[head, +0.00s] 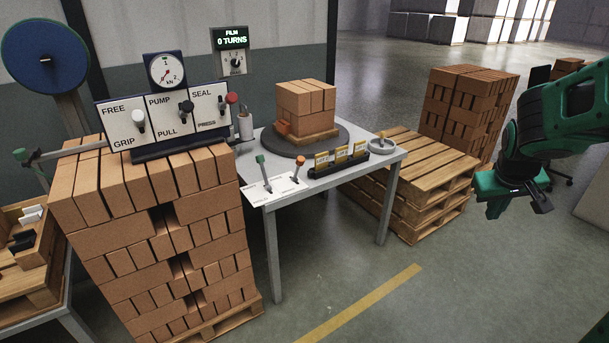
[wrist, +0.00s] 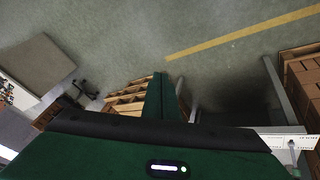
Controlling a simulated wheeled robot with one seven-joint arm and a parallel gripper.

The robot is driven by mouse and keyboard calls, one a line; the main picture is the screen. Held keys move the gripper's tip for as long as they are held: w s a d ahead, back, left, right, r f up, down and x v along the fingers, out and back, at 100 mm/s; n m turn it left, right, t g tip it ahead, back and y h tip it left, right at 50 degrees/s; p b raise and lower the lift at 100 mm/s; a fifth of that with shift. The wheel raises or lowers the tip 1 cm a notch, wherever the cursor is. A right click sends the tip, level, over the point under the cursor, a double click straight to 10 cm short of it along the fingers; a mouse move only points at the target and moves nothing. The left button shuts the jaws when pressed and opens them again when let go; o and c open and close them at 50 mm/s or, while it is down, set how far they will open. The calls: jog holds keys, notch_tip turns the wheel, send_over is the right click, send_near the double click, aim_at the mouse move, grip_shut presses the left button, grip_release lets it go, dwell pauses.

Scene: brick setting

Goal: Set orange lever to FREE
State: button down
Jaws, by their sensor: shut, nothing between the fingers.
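The orange lever (head: 300,160) stands on a white labelled plate (head: 274,189) at the front left corner of the grey table. Its shaft leans slightly right at the top; the plate's print is too small to read. A green-knobbed lever (head: 261,160) stands left of it on the same plate. My gripper (head: 514,205) hangs in the air at the right, well away from the table, shut and empty. In the wrist view the plate (wrist: 268,131) shows at the right edge, and my green gripper (wrist: 157,98) points over the floor.
A panel (head: 166,118) marked FREE/GRIP, PUMP/PULL and SEAL/PRESS stands on a brick stack (head: 150,230). Bricks sit on a round turntable (head: 338,139) behind the levers, with a card rack (head: 338,163) beside them. Pallets (head: 425,195) stand right of the table. Floor in front is clear.

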aim_at(301, 164)
jog(key=w+a+f+n+t, duration=0.2)
jog(key=w+a+n, duration=0.1)
jog(key=w, duration=0.6)
jog(key=w+a+f+n+t, duration=0.1)
jog(key=w+a+n+t, duration=0.15)
jog(key=w, duration=0.75)
jog(key=w+a+f+n+t, duration=0.2)
jog(key=w+t, duration=0.1)
jog(key=w, duration=0.6)
jog(key=w+a+f+n+t+y, duration=0.2)
jog(key=w+a+f+n+t, duration=0.25)
jog(key=w+a, duration=0.65)
jog(key=s+a+f+n+t+y, duration=0.2)
jog(key=a+f+n, duration=0.1)
jog(key=a, duration=0.4)
jog(key=s+a+f+n+t+y, duration=0.1)
jog(key=a+f+n+t+y, duration=0.1)
jog(key=a+f, duration=0.3)
jog(key=s+a+f+n+t+y, duration=0.2)
jog(key=a+f+n+y, duration=0.1)
jog(key=a, duration=0.6)
jog(key=shift+s+f+n, duration=0.35)
jog(key=shift+f+n, duration=0.05)
jog(key=shift+f, duration=0.5)
jog(key=x, duration=1.4)
jog(key=shift+r, duration=0.15)
jog(key=shift+a+r, duration=0.15)
